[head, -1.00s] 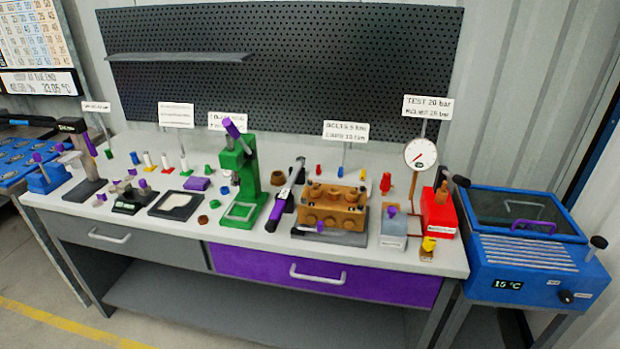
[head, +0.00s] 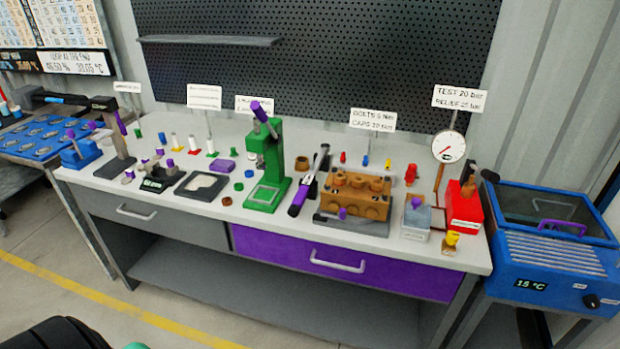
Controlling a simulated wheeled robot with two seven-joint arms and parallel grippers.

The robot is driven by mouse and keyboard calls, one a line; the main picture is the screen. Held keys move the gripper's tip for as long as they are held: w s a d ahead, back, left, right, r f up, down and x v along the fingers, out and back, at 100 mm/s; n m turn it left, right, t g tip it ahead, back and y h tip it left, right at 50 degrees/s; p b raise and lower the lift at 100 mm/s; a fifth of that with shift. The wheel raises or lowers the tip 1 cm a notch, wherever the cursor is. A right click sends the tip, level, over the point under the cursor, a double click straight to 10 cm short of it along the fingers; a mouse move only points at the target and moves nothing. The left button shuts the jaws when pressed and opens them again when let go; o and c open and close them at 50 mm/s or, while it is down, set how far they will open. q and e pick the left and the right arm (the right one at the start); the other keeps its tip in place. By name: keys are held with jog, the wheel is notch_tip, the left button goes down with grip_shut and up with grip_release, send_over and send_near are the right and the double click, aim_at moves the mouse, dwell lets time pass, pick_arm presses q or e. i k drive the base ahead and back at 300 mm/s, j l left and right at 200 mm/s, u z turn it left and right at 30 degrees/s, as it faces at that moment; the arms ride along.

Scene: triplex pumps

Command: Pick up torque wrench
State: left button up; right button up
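The torque wrench (head: 299,196) appears to be the long dark tool with a purple grip lying on the workbench (head: 225,209). It lies between the green press (head: 268,165) and the brown pump block (head: 352,199). Its purple grip points to the front edge and its dark head points to the back. Nothing holds it. Neither of my grippers shows in the head view.
A grey pegboard (head: 320,60) stands behind the bench. A red test pump (head: 463,206) with a round gauge (head: 448,147) is on the right, beside a blue bath (head: 553,255). Small parts crowd the bench's left half. The floor in front looks mostly free.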

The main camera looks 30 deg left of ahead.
aim_at(307, 183)
jog(key=i+j+u, duration=0.25)
jog(key=j, duration=0.25)
jog(key=i+j+u, duration=0.2)
jog(key=i+j, duration=0.25)
